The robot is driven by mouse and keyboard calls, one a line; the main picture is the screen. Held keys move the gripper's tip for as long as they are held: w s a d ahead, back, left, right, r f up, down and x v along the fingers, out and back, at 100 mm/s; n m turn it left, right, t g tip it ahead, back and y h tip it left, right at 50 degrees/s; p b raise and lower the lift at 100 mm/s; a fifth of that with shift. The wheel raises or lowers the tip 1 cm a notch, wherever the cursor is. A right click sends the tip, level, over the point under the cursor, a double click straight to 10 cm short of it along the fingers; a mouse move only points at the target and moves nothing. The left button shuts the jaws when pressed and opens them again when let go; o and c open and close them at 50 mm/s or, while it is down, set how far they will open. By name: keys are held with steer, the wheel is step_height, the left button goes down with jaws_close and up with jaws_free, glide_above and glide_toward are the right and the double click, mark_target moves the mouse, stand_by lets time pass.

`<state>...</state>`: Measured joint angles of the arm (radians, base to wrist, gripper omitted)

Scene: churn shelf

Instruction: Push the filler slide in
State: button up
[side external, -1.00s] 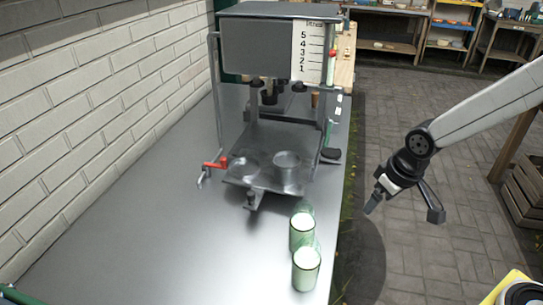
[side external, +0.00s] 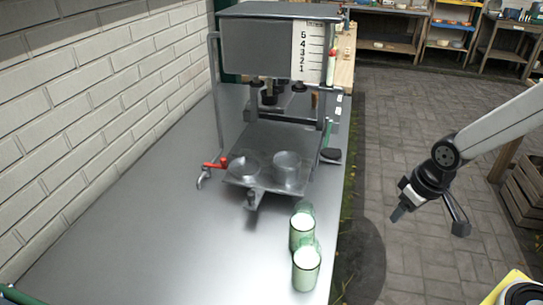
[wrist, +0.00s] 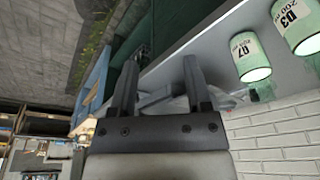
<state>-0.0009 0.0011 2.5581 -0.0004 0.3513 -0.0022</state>
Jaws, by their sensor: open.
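The filler (side external: 275,45) is a grey metal box on a frame, with a number scale on its front. Its slide (side external: 268,183) is a flat metal plate at the bottom, reaching out toward the front of the counter. My gripper (side external: 430,220) is open and empty, off the counter to the right and well apart from the slide. Its two fingers show in the wrist view (wrist: 160,68).
Two pale green jars (side external: 302,230) (side external: 306,268) stand at the counter's right edge, between my gripper and the slide. A red-handled tap (side external: 212,163) is left of the slide. A brick wall (side external: 90,90) bounds the left. The counter's front left (side external: 130,245) is clear.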

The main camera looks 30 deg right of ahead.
steer(key=shift+w+a+r+n, duration=0.1)
steer(key=shift+w+a+n, duration=0.25)
steer(key=shift+w, duration=0.2)
steer(key=c, duration=0.7)
steer(key=w+a+n, duration=0.2)
steer(key=w+a+r+n, duration=0.1)
steer(key=w+n, duration=0.1)
steer(key=w, duration=0.1)
steer(key=w+a+n, duration=0.2)
steer(key=w, duration=0.1)
steer(key=shift+a+r+n+g, duration=0.3)
steer(key=shift+r+n, duration=0.05)
steer(key=shift+r, duration=0.05)
jaws_close()
steer(key=w+a+r+n+h, duration=0.1)
steer(key=w+a+n, duration=0.4)
steer(key=a+n, duration=0.4)
steer(key=w+a+r+n+h, duration=0.2)
steer(key=w+a+n, duration=0.3)
steer(key=a, duration=1.1)
steer(key=n, duration=0.3)
steer(key=shift+a+n, duration=0.15)
steer(key=shift+n, duration=0.25)
